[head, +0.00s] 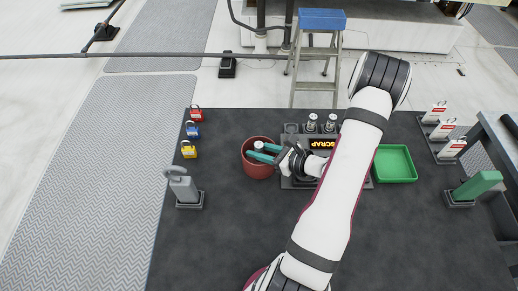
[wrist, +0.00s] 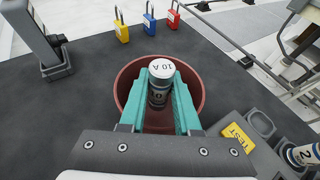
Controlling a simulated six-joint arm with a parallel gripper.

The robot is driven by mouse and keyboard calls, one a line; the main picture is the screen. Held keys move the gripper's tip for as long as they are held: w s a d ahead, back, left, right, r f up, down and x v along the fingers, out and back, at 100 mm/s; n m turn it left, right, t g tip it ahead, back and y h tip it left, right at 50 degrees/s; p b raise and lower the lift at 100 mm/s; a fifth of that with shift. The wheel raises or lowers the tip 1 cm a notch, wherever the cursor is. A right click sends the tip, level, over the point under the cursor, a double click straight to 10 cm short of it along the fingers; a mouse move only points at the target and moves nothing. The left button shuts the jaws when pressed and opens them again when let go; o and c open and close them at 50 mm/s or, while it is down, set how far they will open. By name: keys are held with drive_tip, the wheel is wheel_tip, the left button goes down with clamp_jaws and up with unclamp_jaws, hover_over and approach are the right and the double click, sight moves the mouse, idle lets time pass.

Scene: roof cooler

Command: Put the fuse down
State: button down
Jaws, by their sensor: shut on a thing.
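A grey cylindrical fuse (wrist: 160,84) with a white top marked "10 A" is held upright between the teal fingers of my gripper (wrist: 160,92) in the wrist view. My gripper (head: 260,151) is shut on the fuse (head: 258,146) over the round red-brown pot (head: 257,172) in the head view. The pot's rim (wrist: 201,95) surrounds the fuse and fingers in the wrist view. How far down in the pot the fuse's lower end is, I cannot tell.
Red, blue and yellow padlocks (head: 193,131) lie left of the pot. A grey holder block (head: 293,184) with upright fuses and a "SCRAP" label stands right, partly behind my arm. A green tray (head: 395,164) lies further right. The front of the dark mat (head: 210,250) is clear.

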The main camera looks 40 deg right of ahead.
drive_tip(key=shift+f, duration=0.65)
drive_tip(key=c, duration=0.9)
unclamp_jaws()
drive_tip(key=shift+d+r, duration=0.1)
drive_tip(key=shift+r, duration=0.25)
drive_tip(key=v, duration=1.2)
drive_tip(key=w+a+r+n+g+y, duration=0.2)
drive_tip(key=a+r+n+g+y, duration=0.15)
drive_tip(key=a+n, duration=0.4)
drive_tip(key=w+a+r+n+g+y, duration=0.3)
drive_tip(key=a+r+n+g, duration=0.15)
drive_tip(key=a, duration=0.55)
drive_tip(key=s+a+r+n+g+h, duration=0.2)
drive_tip(key=s+a+n, duration=0.3)
drive_tip(key=n, duration=0.3)
drive_tip(key=s+a+r+n+g+h, duration=0.3)
drive_tip(key=s+a+n+h, duration=0.2)
drive_tip(key=n, duration=0.3)
drive_tip(key=shift+s+a, duration=0.65)
